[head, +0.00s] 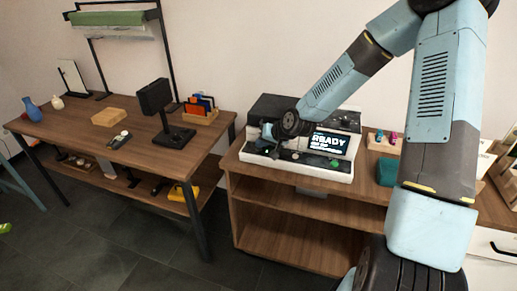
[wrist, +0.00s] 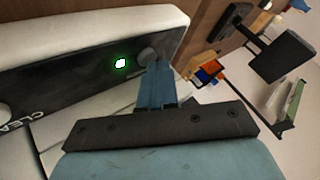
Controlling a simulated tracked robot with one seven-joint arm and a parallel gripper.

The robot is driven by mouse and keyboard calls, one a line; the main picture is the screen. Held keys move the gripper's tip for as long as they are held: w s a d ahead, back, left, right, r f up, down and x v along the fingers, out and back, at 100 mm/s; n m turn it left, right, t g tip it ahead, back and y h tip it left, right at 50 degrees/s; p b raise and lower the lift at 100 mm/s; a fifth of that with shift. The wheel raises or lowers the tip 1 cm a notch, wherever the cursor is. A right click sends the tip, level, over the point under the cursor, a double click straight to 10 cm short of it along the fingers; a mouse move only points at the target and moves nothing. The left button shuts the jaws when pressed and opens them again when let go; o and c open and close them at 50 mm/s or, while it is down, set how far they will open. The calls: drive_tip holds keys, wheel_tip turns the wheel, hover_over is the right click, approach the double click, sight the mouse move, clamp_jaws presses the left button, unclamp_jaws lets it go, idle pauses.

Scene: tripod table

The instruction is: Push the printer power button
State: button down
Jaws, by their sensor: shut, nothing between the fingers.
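The printer (head: 345,170) stands on the wooden cabinet, white below and black above, with a lit screen (head: 330,143) reading "READY". In the wrist view its dark front panel (wrist: 75,85) carries a glowing green light (wrist: 120,63) and, to the right, a round dark button (wrist: 146,52). My gripper (head: 268,134) is at the printer's left front in the head view. In the wrist view its fingers (wrist: 158,72) are shut and empty, tips close to the round button and partly covering it. I cannot tell whether they touch it.
The cabinet (head: 285,214) has open shelves. A teal block (head: 387,172) and a small holder with bottles (head: 383,143) stand right of the printer. At left, a separate table (head: 75,128) holds a dark monitor-like stand (head: 160,105); a gap of floor divides them.

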sight(261, 149)
drive_tip(key=shift+w+d+r, duration=0.1)
drive_tip(key=shift+w+r, duration=0.05)
drive_tip(key=shift+r, duration=0.35)
drive_tip(key=shift+w+r, duration=0.15)
drive_tip(key=shift+r, duration=0.3)
drive_tip(key=shift+s+r, duration=0.1)
drive_tip(key=shift+r, duration=2.05)
drive_tip(key=shift+d+r, duration=0.1)
